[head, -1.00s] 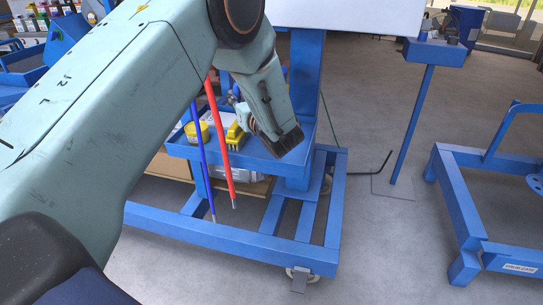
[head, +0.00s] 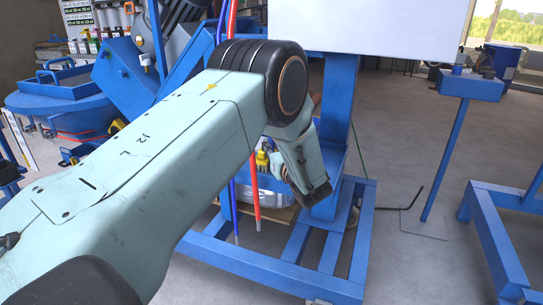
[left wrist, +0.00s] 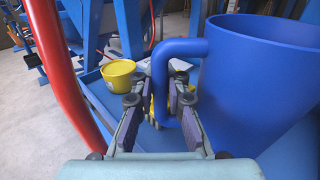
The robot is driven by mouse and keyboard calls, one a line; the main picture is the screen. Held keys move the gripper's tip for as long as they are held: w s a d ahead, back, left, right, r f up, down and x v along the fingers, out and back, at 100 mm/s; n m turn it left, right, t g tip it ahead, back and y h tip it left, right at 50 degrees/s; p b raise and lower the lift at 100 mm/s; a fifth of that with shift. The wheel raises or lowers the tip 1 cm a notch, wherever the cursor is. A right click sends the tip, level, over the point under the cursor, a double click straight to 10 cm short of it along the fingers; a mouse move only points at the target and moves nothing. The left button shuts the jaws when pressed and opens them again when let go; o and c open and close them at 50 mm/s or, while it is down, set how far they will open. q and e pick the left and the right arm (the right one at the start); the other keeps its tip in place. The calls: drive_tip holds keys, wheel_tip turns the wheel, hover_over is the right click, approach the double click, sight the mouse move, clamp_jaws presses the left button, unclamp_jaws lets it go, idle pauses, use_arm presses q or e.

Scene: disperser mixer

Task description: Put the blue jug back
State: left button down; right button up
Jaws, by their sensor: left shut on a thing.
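The blue jug (left wrist: 258,82) is large and close at the right of the left wrist view, and seems upright. Its blue handle (left wrist: 166,72) faces my left gripper (left wrist: 158,98). The two fingers of the left gripper stand on either side of the handle and are shut on it. The jug's base is near a blue tray (left wrist: 98,92); I cannot tell whether it touches. In the head view my left arm's own links hide the fingers, and I cannot make out the jug. My right gripper is not in view.
A yellow tub (left wrist: 118,74) stands on the tray, left of the jug. A red hose (left wrist: 55,75) hangs close at the left; it and a blue hose (head: 234,205) hang by the blue frame (head: 338,110). A thin blue stand (head: 447,145) is at the right.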

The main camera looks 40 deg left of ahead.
use_arm(q)
drive_tip(key=shift+f, duration=1)
drive_tip(key=shift+f+b, duration=0.1)
drive_tip(key=shift+b, duration=0.2)
drive_tip(key=c, duration=1.3)
unclamp_jaws()
drive_tip(key=shift+c, duration=0.2)
